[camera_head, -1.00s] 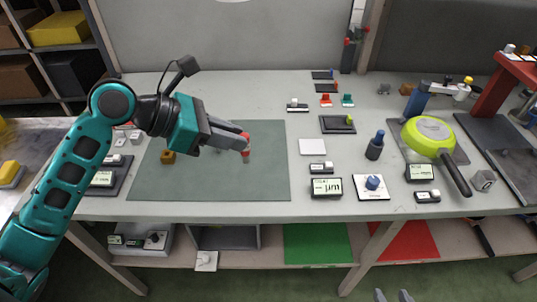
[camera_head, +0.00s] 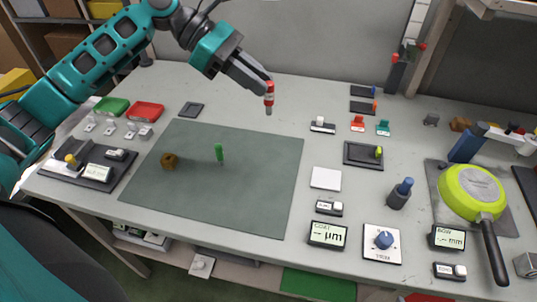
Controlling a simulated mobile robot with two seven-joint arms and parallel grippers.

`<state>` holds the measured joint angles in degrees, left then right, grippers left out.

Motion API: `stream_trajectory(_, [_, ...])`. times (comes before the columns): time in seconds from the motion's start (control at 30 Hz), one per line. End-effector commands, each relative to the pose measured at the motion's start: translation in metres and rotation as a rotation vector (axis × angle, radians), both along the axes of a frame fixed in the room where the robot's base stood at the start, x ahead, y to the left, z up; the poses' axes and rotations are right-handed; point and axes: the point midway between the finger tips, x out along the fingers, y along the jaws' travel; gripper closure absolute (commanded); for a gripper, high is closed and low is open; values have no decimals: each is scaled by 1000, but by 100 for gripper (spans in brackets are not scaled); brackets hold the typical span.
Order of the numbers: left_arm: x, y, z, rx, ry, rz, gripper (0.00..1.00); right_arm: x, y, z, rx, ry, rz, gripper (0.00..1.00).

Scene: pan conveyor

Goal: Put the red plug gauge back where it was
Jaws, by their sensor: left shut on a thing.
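My left gripper (camera_head: 262,81) is shut on the red plug gauge (camera_head: 269,92). The gauge hangs roughly upright with its grey tip pointing down, and it shows against the back edge of the bench, beyond the green mat (camera_head: 240,205). A green plug gauge (camera_head: 219,152) stands on the mat. A small red holder (camera_head: 357,123) and a small green holder (camera_head: 383,128) sit at the back right, apart from the held gauge. My right gripper is not in view.
Red (camera_head: 146,112) and green (camera_head: 112,106) trays are at the back left. Displays, a blue-topped cylinder (camera_head: 399,194) and a green pan (camera_head: 472,192) crowd the right. Bench between mat and back wall is mostly clear.

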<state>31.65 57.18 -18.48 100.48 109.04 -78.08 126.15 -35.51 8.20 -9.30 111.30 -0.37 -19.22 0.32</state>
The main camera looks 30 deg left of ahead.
Motion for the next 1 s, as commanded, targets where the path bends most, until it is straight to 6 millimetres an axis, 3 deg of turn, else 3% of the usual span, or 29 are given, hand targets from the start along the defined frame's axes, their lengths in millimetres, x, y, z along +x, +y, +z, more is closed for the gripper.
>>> stream_trajectory(0.1, [-1,-1,-36,-1,8,1,100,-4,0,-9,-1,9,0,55])
stream_trajectory(0.4, [-1,-1,-113,0,6,2,100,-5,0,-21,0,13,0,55])
stream_trajectory(0.53, [-1,-1,-134,0,3,2,100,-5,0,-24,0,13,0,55])
stream_trajectory(0.77, [-1,0,-150,1,3,2,100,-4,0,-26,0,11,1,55])
stream_trajectory(1.0, [-1,-1,-184,0,3,2,100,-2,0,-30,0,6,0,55])
